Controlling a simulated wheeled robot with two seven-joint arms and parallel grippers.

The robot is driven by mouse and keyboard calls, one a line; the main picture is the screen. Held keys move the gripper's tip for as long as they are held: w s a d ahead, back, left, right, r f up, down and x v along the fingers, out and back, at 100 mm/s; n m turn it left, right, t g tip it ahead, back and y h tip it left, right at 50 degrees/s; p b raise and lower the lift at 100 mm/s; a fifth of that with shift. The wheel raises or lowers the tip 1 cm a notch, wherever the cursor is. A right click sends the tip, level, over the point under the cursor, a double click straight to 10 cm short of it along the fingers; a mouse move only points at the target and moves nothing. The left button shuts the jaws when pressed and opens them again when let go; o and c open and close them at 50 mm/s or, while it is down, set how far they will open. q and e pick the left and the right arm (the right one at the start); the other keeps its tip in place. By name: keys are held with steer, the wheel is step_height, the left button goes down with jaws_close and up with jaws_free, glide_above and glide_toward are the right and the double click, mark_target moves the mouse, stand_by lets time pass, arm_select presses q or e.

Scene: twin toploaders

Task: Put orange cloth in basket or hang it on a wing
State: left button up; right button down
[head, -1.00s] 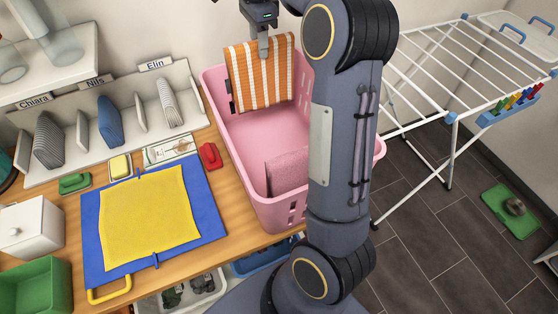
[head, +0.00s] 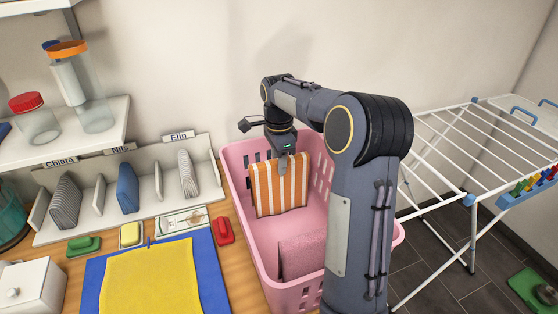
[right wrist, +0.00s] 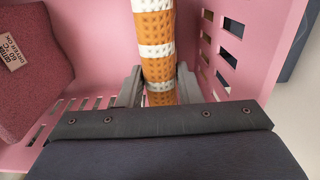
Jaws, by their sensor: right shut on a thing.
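The orange and white striped cloth (head: 278,186) hangs in my right gripper (head: 283,156), over the back part of the pink basket (head: 252,243). In the head view its lower part shows inside the basket's outline. In the right wrist view the cloth (right wrist: 156,45) runs between the two fingers of my right gripper (right wrist: 157,88), which are shut on it, with pink basket walls on both sides. A folded pink-red cloth (head: 302,253) stands in the front part of the basket; it also shows in the right wrist view (right wrist: 30,70) with a label. My left gripper is not in view.
A white drying rack (head: 470,150) stands to the right of the basket. Left of the basket are a red clip-like item (head: 223,231), a yellow cloth (head: 150,283) on a blue board, and a divided holder (head: 130,200) with name labels.

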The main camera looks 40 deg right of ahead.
steer(key=shift+f, duration=0.1)
steer(key=c, duration=1)
jaws_free()
steer(key=shift+c, duration=0.2)
step_height(320, 180, up, 12)
